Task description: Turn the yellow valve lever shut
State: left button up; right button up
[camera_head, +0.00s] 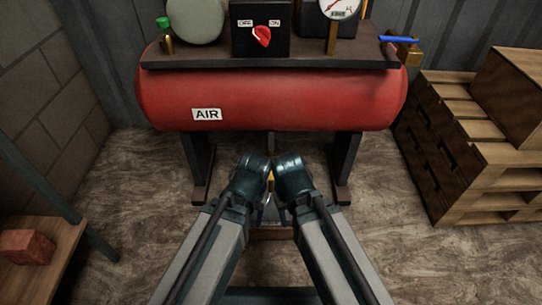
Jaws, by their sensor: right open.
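A small patch of yellow (270,179) shows in the narrow gap between my two arms, below the red tank and under a short grey pipe. It may be the yellow valve lever; most of it is hidden, so I cannot tell its angle. My right gripper (273,209) shows only as a small grey part between the arms, below the yellow patch. It is open, and I cannot tell whether it touches anything. My left gripper is hidden behind my arms.
The red air tank (270,103) stands on dark legs. Wooden pallets (455,150) stand right; a brick (27,246) lies on a bench left. Bare floor lies between.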

pick_arm(q)
notch_tip(320, 180, up, 16)
jog(key=r+p, duration=0.1)
jog(key=p, duration=1.3)
jog(key=n+h, duration=0.1)
jog(key=n, duration=0.3)
send_over(271, 172)
jog(key=shift+f, duration=0.3)
pick_arm(e)
notch_tip(271, 172, up, 16)
jog(key=shift+w+r, duration=0.2)
jog(key=shift+r, duration=0.05)
pick_arm(q)
jog(key=shift+f, duration=0.1)
notch_tip(271, 172, down, 14)
jog(key=b, duration=1.4)
jog(key=shift+r, duration=0.2)
pick_arm(e)
notch_tip(271, 172, down, 14)
jog(key=shift+r, duration=0.1)
pick_arm(q)
grip_shut()
